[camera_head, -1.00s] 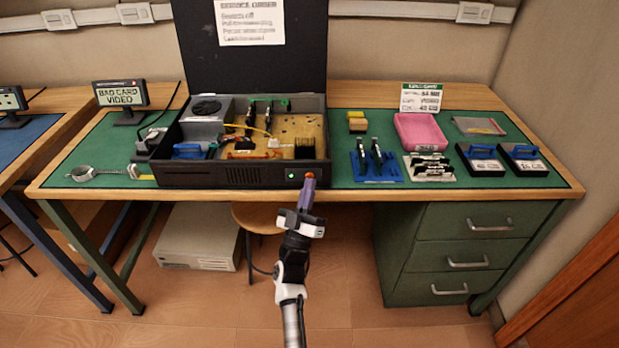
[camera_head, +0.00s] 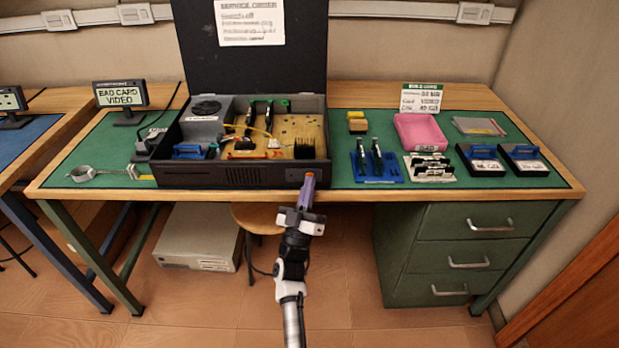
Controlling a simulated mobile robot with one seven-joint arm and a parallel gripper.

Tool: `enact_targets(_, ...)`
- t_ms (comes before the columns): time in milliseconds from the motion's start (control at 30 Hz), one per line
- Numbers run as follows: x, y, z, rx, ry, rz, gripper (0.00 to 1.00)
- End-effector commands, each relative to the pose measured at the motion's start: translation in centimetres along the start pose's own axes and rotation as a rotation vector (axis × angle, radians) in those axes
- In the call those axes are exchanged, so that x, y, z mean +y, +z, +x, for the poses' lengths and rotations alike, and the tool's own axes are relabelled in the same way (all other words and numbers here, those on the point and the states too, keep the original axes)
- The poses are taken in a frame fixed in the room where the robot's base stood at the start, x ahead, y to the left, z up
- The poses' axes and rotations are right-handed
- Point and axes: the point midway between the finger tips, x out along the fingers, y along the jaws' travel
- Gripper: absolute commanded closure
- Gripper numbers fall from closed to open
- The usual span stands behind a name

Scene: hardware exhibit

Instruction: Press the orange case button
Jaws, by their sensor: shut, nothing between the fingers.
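The open black computer case (camera_head: 200,179) lies on the green bench mat, its lid standing up behind it. The orange button (camera_head: 309,174) is at the right end of the case's front face, just above my fingertips and partly hidden by them. My gripper (camera_head: 308,184) is shut and empty, its purple-grey fingers pointing up at the button. The tips overlap the button's lower part in the picture; I cannot tell whether they touch it. No green light shows on the front face beside the button.
Right of the case stand blue card holders (camera_head: 376,168), a pink tray (camera_head: 421,133) and blue-handled drives (camera_head: 484,160). A stool (camera_head: 257,218) stands under the bench, behind my arm.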

Motion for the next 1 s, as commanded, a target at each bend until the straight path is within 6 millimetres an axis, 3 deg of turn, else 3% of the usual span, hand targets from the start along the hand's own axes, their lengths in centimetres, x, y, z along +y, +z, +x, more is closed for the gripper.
enact_targets(1000,0.9,-0.9,-1.2,0.000,0.000,0.000,1.00)
